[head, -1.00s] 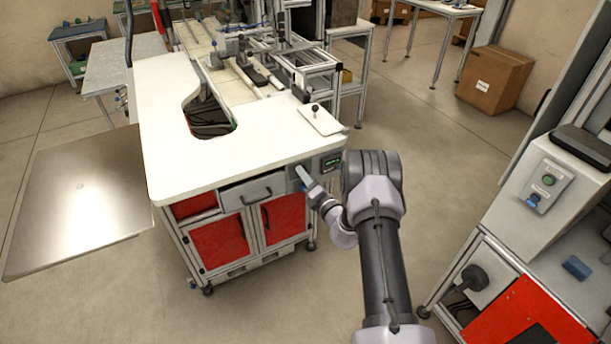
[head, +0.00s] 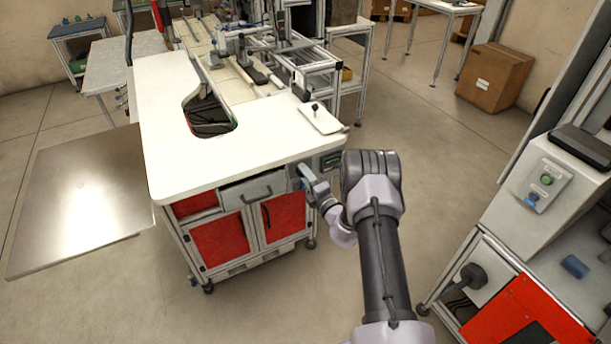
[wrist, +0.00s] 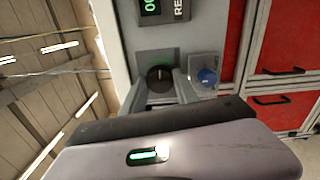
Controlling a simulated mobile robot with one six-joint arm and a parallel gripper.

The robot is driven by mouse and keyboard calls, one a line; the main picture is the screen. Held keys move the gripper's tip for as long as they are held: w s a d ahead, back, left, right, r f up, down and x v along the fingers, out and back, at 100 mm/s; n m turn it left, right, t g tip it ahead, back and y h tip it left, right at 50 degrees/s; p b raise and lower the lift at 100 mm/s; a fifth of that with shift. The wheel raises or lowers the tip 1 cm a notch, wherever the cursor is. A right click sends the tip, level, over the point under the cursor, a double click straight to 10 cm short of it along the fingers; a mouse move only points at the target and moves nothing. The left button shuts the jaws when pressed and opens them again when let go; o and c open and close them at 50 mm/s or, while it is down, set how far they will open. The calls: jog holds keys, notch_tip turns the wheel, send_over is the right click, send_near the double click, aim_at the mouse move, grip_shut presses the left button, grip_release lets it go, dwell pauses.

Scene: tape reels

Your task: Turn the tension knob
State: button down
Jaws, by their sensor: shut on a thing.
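The black tension knob (wrist: 159,76) sits on a dark square plate on the grey front panel in the wrist view. My gripper (wrist: 161,86) is shut on the knob, one finger at each side of it. In the head view my gripper (head: 306,174) reaches the panel at the front right corner of the white-topped workbench (head: 160,130). The knob itself is hidden there behind the gripper.
A blue knob (wrist: 207,77) sits just right of my gripper in the wrist view, close to one finger. A green-lit display (wrist: 151,6) is above. A drawer (head: 252,191) and red doors (head: 220,240) are beside the panel. A machine with buttons (head: 540,190) stands at the right.

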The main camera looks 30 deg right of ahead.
jog(key=shift+f, duration=0.1)
jog(key=c, duration=0.9)
grip_release()
jog(key=shift+c, duration=0.2)
jog(key=shift+s, duration=0.1)
jog(key=s+p, duration=0.3)
jog(key=s, duration=1.4)
jog(key=shift+s+d+p, duration=0.15)
jog(key=shift+d+p, duration=0.1)
jog(key=shift+p, duration=0.1)
